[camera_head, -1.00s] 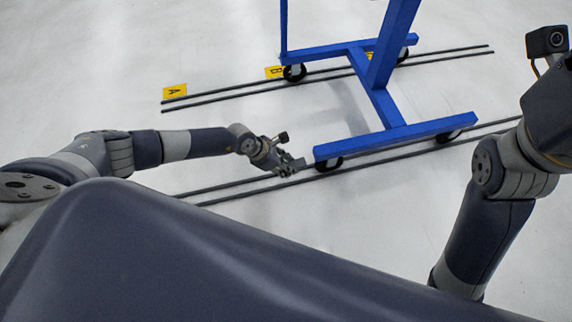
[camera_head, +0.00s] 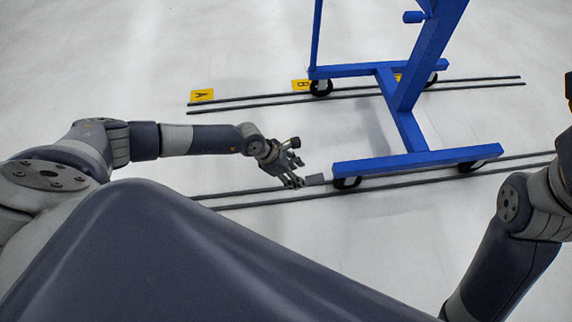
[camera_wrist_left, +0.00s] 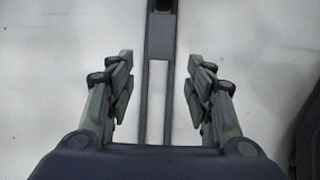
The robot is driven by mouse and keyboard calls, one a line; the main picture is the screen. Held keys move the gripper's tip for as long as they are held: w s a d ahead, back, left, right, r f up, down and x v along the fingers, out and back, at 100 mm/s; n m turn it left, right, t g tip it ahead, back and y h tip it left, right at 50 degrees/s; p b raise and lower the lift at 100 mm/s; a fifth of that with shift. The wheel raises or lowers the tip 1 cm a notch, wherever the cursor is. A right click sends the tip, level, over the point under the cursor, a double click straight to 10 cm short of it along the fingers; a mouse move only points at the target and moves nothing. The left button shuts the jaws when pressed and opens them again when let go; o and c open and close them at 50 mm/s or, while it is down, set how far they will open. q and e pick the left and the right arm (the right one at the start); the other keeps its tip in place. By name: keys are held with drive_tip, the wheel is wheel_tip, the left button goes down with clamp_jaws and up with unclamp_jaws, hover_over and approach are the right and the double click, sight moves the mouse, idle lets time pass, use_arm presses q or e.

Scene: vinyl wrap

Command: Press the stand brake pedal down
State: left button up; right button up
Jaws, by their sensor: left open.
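The blue stand (camera_head: 408,125) is upright on small black wheels over the floor rails. A small grey plate, seemingly the brake pedal (camera_head: 315,179), juts from the near left end of its base, beside the front wheel. My left gripper (camera_head: 292,181) is open and empty just left of this plate. In the left wrist view, a dark grey plate (camera_wrist_left: 160,38), seemingly the pedal, lies ahead between the spread fingers of my left gripper (camera_wrist_left: 167,62). I cannot tell its height from the pictures. My right arm shows at the right edge; its gripper is out of view.
Pairs of dark rails (camera_head: 240,199) run along the pale floor under the stand. Yellow markers A (camera_head: 202,95) and B (camera_head: 300,85) lie by the far rail. The floor left of the stand is mostly clear.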

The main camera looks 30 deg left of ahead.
use_arm(q)
drive_tip(key=v, duration=0.6)
drive_tip(key=shift+s+r, duration=0.15)
drive_tip(key=shift+r, duration=0.2)
